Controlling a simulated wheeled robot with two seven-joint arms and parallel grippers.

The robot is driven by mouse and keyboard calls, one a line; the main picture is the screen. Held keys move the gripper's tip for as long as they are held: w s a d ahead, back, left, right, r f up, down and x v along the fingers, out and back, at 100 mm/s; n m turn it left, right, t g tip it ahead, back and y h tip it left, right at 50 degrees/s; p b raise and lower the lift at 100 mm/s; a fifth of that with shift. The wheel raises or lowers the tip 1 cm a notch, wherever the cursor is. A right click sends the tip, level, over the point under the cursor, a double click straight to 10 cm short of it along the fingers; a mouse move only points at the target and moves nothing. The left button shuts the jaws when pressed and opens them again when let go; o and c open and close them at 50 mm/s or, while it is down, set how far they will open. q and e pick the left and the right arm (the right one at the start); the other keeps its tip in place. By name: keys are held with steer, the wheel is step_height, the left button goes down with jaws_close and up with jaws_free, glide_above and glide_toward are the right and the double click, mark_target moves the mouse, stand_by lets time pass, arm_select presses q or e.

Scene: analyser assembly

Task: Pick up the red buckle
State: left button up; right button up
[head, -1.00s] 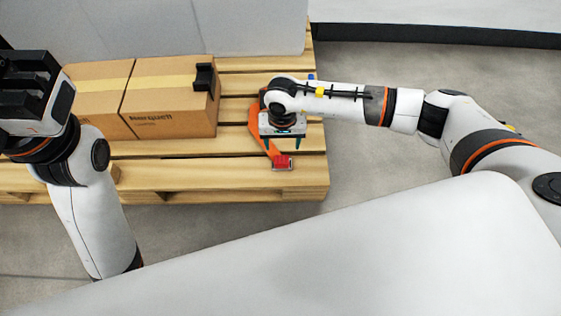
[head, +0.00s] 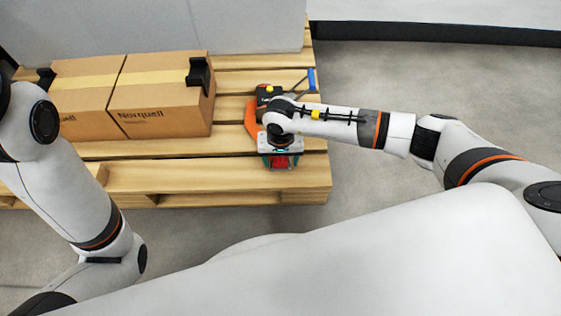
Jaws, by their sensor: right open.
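The red buckle (head: 281,162) lies near the front edge of the wooden pallet (head: 190,178), at the end of an orange strap (head: 250,118). My right gripper (head: 281,165) is directly over it, pointing down, with its green-tipped fingers open on the buckle's left and right. The gripper body hides part of the buckle, and I cannot tell whether the fingers touch it. My left arm shows at the left, but its gripper is out of view.
Two cardboard boxes (head: 163,108) stand side by side on the pallet, with a black corner piece (head: 198,73) on the right one. A dark tool (head: 268,92) with a blue-ended handle (head: 311,78) sits behind my right gripper. Grey floor is clear to the right.

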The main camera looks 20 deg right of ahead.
steer(key=c, duration=0.8)
steer(key=shift+r, duration=0.1)
